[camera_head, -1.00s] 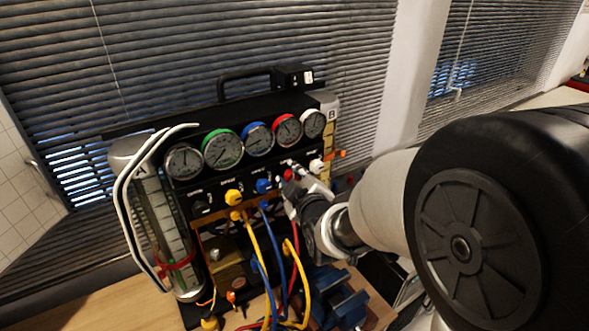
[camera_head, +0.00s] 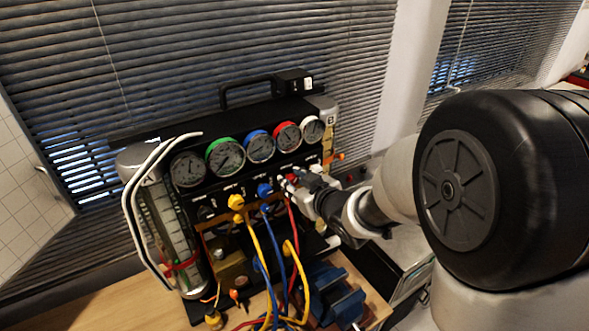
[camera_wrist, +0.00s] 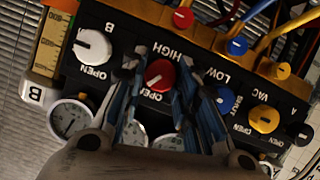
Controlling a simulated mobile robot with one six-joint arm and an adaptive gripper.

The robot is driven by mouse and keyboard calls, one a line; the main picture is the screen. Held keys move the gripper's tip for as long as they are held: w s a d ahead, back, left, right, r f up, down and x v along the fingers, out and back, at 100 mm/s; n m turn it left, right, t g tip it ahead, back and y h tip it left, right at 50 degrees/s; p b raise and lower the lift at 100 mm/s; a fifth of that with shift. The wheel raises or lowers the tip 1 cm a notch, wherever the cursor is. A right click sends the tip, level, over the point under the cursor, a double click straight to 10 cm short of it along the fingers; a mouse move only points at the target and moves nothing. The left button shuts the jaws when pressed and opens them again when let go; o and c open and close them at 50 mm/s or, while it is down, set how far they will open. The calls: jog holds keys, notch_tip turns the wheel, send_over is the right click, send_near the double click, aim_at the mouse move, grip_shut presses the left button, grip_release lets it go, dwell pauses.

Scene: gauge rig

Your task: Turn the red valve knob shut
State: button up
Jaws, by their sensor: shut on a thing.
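The red valve knob (camera_wrist: 160,73) is in the middle of the wrist view, on the black panel, which appears upside down there. Its pale pointer mark is on the side towards the OPEN lettering. My gripper (camera_wrist: 158,82) has one blue-grey finger on each side of the knob and is shut on it. In the head view the red knob (camera_head: 292,179) shows only as a small patch beside my gripper (camera_head: 303,181), which reaches in from the right. The fingers' contact is partly hidden there.
A white knob (camera_wrist: 93,46), a blue knob (camera_wrist: 227,91) and a yellow knob (camera_wrist: 264,119) flank it. Yellow, blue and red hoses hang in front of the panel, with a blue vise-like block (camera_head: 336,296) below. Several gauges line the top.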

jog(key=m+p, duration=0.1)
jog(key=p, duration=0.1)
jog(key=m+g+y+p, duration=0.1)
jog(key=p, duration=0.1)
jog(key=m+y+p, duration=0.1)
jog(key=p, duration=0.1)
jog(key=shift+w+d+r+m+p, duration=0.1)
jog(key=shift+d+r+m+p, duration=0.1)
jog(key=shift+d+m+p, duration=0.15)
jog(key=m+y+p, duration=0.1)
jog(key=m+p, duration=0.1)
jog(key=m+g+y+p, duration=0.1)
jog(key=m, duration=0.1)
jog(key=shift+w+f+y+p, duration=0.1)
jog(key=shift+f+y+p, duration=0.1)
jog(key=shift+y+p, duration=0.15)
jog(key=o, duration=1.1)
jog(key=shift+c, duration=0.2)
jog(key=shift+f, duration=0.1)
jog(key=v, duration=1.2)
jog(key=shift+w, duration=0.1)
